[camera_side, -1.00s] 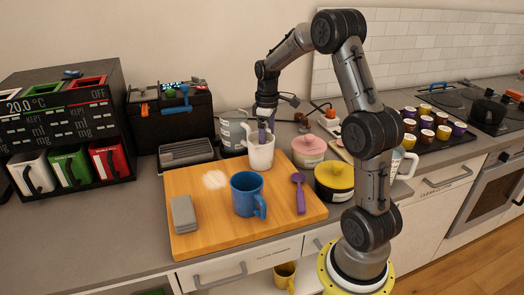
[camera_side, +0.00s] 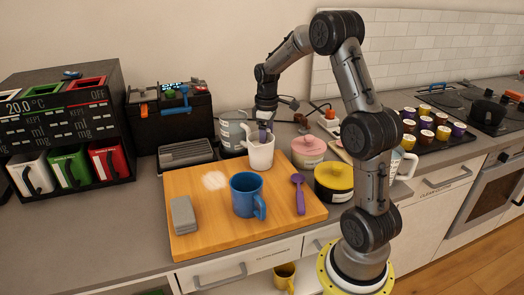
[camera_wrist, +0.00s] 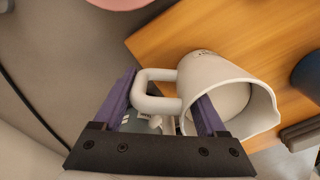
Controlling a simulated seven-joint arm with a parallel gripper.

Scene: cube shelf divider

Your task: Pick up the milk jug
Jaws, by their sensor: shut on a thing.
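The milk jug (camera_side: 261,154) is a white jug with a looped handle near the back edge of the wooden board. My gripper (camera_side: 262,137) reaches down to its top from behind. In the wrist view the jug (camera_wrist: 235,82) lies with its open mouth and spout toward the lower right. My gripper (camera_wrist: 162,88) has its purple fingers either side of the handle and near wall, one outside the handle and one at the jug's rim. It is shut on the jug. Whether the jug's base touches the board is hard to tell.
A pink pot (camera_side: 308,152) and a yellow pot (camera_side: 334,182) stand right of the jug. A grey canister (camera_side: 232,133) stands close behind it.

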